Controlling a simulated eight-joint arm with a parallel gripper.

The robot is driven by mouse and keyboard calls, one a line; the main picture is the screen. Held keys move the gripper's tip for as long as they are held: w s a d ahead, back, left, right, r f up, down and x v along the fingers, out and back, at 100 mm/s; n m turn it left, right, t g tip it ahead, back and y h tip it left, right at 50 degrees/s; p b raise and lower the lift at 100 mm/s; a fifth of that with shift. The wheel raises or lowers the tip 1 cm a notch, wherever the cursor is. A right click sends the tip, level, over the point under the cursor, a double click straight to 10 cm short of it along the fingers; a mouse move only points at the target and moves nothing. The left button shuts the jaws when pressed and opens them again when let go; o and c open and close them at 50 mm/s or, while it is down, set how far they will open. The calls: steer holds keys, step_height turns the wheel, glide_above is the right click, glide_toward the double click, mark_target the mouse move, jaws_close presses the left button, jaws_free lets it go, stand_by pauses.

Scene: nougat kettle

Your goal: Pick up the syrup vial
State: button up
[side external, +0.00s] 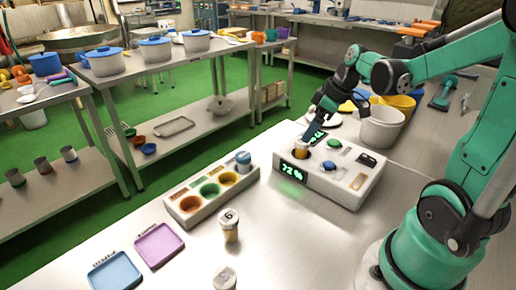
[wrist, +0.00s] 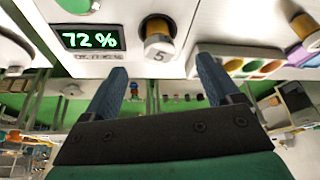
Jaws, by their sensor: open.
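No label readable here says syrup, so I cannot tell which vial is the syrup vial. An amber vial (side external: 300,152) sits upright in a socket of the white device (side external: 345,190). My gripper (side external: 312,134) is above the device, close to this vial. In the wrist view my gripper (wrist: 160,66) is open, with the vial between and beyond its blue fingertips. A vial marked 6 (side external: 230,228) and another capped vial (side external: 225,279) stand on the table.
The device's display (side external: 293,173) reads 72 %. A pink tray (side external: 159,245) and blue tray (side external: 114,273) lie at front left. White and yellow buckets (side external: 381,128) stand behind the device.

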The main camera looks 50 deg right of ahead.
mark_target(301, 151)
steer(key=shift+x, duration=2.75)
jaws_close()
